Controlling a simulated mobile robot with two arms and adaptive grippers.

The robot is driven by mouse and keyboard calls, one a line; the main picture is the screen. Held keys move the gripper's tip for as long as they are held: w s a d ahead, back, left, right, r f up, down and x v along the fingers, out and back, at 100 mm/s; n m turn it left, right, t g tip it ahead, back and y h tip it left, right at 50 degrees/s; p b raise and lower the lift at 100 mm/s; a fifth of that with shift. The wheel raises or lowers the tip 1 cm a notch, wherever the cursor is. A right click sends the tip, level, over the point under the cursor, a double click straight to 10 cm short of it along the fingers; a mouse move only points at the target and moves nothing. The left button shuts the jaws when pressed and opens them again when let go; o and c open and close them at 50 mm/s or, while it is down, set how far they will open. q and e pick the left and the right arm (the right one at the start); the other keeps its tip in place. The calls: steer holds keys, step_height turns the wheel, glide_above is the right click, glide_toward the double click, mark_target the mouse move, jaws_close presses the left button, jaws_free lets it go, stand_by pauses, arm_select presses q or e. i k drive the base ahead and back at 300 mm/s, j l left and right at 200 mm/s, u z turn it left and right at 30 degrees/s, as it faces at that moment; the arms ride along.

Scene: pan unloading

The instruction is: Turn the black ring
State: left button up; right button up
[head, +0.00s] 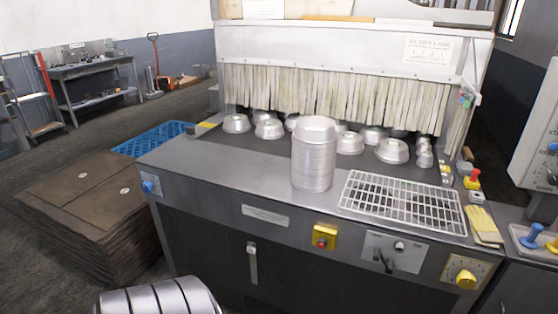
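On the machine's front is a grey control plate (393,252) with a small dark part (380,257) and a black lever-like part (389,266) below a pale round knob (399,245). I cannot tell at this size whether the dark part is a ring or which way it is turned. No other clear black ring shows. Neither of my grippers is in view.
A tall stack of silver pans (313,160) stands on the worktop beside a wire rack (402,201). Several pans sit below the strip curtain (330,92). A red button on a yellow box (323,236) and a yellow knob (466,279) flank the plate. Brown sheets (80,190) are stacked left.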

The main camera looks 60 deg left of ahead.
mark_target(323, 241)
steer(key=u, duration=1.5)
